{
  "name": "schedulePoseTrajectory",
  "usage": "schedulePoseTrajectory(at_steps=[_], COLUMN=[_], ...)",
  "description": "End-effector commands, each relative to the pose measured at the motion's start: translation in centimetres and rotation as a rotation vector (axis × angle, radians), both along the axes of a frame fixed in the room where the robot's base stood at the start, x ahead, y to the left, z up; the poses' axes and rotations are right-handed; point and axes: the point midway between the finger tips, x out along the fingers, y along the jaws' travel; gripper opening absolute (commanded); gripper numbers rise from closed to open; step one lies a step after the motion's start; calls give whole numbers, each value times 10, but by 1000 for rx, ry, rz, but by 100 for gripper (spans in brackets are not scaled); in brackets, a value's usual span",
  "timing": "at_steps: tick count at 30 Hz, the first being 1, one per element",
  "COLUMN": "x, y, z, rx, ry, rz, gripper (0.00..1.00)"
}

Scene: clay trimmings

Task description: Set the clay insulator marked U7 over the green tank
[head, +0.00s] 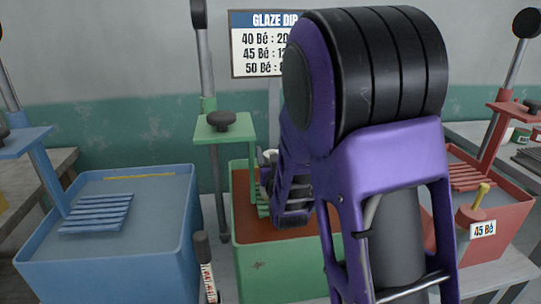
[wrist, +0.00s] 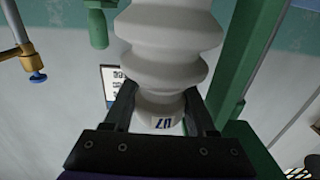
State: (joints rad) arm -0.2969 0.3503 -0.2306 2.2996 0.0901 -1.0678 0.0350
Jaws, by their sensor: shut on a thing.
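The white ribbed clay insulator (wrist: 170,45) fills the middle of the wrist view, with the blue mark U7 upside down near its gripped end. My gripper (wrist: 160,108) is shut on it, one dark finger on each side. In the head view my purple arm hides most of the gripper and insulator; a small pale part (head: 270,155) shows beside the wrist. The green tank (head: 262,265) stands in the middle with brown-red liquid. My wrist overlaps the tank's opening in the picture; its exact height above the liquid cannot be told.
A green post with a plate and black knob (head: 221,120) rises at the tank's left back, near my wrist. A blue tank (head: 110,260) stands left, a red tank (head: 505,225) tagged 45 Bé right. A glaze sign (head: 255,45) hangs behind. A dark-handled tool (head: 205,265) stands between blue and green.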

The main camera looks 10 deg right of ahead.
Motion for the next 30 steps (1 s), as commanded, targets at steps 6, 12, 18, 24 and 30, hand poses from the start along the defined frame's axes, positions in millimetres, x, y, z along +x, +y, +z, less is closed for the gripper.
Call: schedulePoseTrajectory(at_steps=[6, 12, 18, 24, 30], x=[0, 0, 0, 0, 2], y=[0, 0, 0, 0, 0], z=[3, -1, -1, 2, 2], rx=[0, 0, 0, 0, 0], ry=[-4, 0, 0, 1, 1], rz=[-1, 0, -1, -1, -1], gripper=[0, 69, 69, 69, 69])
